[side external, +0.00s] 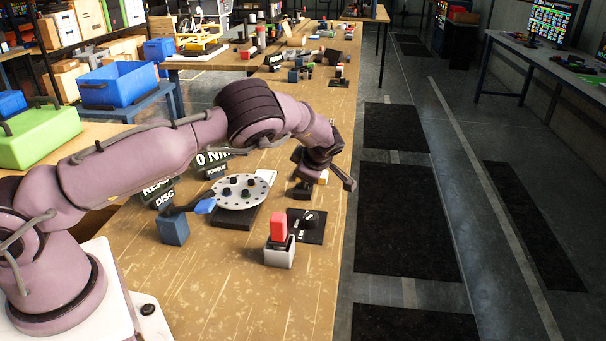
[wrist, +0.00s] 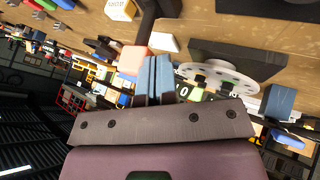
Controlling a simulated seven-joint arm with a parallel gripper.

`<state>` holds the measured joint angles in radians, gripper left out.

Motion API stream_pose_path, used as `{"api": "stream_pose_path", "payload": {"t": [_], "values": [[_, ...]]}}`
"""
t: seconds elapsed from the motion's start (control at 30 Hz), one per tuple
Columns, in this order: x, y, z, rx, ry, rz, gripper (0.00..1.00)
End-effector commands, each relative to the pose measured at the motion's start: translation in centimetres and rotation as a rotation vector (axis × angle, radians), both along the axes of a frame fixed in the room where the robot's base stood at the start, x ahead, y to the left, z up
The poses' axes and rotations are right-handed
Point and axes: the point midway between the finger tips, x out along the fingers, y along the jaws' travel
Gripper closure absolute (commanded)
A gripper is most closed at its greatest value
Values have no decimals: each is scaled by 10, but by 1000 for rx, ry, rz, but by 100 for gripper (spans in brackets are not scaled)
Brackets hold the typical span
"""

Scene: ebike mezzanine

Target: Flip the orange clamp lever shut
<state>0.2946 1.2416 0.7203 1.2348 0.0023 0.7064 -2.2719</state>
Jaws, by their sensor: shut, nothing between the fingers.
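My gripper (wrist: 156,62) is shut and empty in the wrist view, its two blue-grey fingers side by side. A salmon-orange piece, apparently the clamp lever (wrist: 131,60), shows just left of the fingertips; I cannot tell whether they touch. In the side external view my gripper (side external: 309,172) is low over the right part of the bench, and a small orange-tan patch (side external: 323,178) shows beside it. My wrist and gripper hide most of the clamp there, so the lever's angle is unclear.
A grey perforated disc (side external: 240,191) on a dark base is left of my gripper. A red block on a grey box (side external: 279,255), a black dial plate (side external: 307,226) and a blue block (side external: 172,228) stand nearer the camera.

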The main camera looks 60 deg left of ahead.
Motion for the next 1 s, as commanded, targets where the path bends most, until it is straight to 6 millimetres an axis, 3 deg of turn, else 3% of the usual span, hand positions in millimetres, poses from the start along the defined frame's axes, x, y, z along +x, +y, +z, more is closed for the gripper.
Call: {"api": "stream_pose_path", "payload": {"t": [1.0], "values": [[17,17,9,-89,91,1,100]]}}
